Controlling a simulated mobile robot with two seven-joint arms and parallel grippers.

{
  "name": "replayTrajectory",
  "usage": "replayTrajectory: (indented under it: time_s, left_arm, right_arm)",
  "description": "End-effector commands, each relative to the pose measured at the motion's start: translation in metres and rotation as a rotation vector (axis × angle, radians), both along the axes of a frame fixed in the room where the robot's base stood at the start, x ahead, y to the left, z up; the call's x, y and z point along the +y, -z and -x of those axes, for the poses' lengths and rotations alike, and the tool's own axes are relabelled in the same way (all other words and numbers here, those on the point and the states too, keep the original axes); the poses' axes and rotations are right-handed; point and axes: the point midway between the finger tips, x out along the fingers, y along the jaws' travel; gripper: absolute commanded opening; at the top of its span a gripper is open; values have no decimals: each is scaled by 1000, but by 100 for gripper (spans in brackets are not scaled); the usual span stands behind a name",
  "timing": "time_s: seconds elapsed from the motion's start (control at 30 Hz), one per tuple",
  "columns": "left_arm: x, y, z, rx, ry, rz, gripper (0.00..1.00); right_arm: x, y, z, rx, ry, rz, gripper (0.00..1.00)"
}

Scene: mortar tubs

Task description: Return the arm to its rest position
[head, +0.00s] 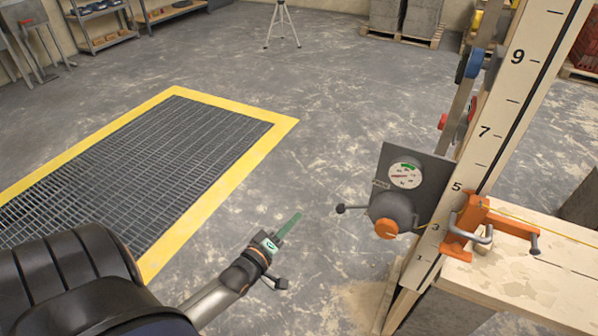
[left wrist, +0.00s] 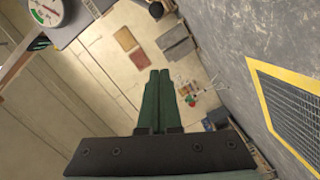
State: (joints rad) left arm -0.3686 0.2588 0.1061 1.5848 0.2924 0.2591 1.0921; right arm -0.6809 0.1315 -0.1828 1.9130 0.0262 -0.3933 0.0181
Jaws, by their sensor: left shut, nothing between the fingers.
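My left gripper (head: 296,216) reaches up from the bottom left of the head view, over the bare concrete floor. Its thin green fingers are shut with nothing between them. In the left wrist view the green fingers (left wrist: 159,74) lie side by side and point away from the camera. The gripper is apart from the gauge panel to its right. My right gripper is not in view.
A grey panel with a round gauge (head: 405,175) and an orange-centred knob (head: 386,228) stands right of the gripper, beside a numbered board (head: 512,95). An orange clamp (head: 468,222) grips a wooden bench (head: 520,275). A yellow-edged floor grate (head: 265,113) lies left. Open floor surrounds the gripper.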

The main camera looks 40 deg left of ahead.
Motion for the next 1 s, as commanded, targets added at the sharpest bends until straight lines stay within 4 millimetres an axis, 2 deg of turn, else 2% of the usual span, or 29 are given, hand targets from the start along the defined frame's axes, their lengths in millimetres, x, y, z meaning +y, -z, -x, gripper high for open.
replayTrajectory:
  time_s: [0.67, 0.77, 0.87, 1.0]
  left_arm:
    - [-4, 1, 3, 12, 7, -12, 0]
    - [-23, 9, 12, 79, 47, -90, 0]
    - [-60, 24, 31, 201, 140, -254, 0]
    - [-119, 44, 73, 379, 337, -547, 0]
  right_arm:
    - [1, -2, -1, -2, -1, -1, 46]
    - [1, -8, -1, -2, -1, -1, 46]
    - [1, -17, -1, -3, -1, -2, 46]
    - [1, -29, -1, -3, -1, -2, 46]
